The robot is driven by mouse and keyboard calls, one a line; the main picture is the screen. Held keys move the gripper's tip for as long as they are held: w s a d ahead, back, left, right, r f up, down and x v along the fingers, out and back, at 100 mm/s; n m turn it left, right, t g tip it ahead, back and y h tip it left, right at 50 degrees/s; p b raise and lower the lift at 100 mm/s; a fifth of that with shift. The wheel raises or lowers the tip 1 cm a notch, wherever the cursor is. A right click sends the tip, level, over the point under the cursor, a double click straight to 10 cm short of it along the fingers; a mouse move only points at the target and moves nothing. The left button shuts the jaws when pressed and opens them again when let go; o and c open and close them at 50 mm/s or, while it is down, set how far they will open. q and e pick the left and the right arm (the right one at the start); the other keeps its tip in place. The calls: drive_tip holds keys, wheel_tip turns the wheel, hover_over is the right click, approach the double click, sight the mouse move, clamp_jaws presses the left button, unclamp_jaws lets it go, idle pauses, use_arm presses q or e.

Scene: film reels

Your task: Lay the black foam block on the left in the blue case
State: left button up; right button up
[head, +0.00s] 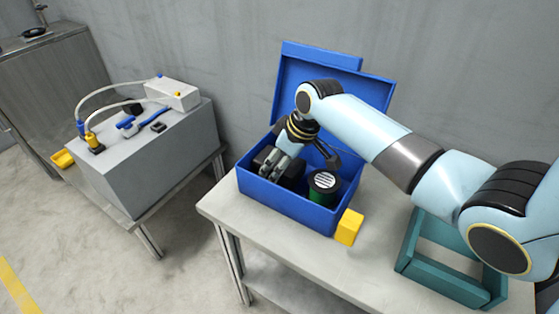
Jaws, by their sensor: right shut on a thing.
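The open blue case (290,201) stands on the table, its lid raised at the back. My right gripper (272,170) reaches down into the left part of the case. It is shut on the black foam block (291,171), which shows dark around the fingers inside the case walls. The fingers hide part of the block, and I cannot tell whether it touches the case floor. My left gripper is not in view.
A green can with a black, white-striped top (323,182) stands in the case's right part. A yellow block (348,227) sits by the case's front right corner. A teal frame (442,278) is at the right. A grey box (150,165) with cables stands on another table at left.

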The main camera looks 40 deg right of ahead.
drive_tip(key=o, duration=1)
drive_tip(key=shift+r, duration=0.1)
drive_tip(key=shift+r, duration=0.3)
drive_tip(key=p+v, duration=0.2)
drive_tip(key=v, duration=1)
drive_tip(key=shift+r, duration=0.15)
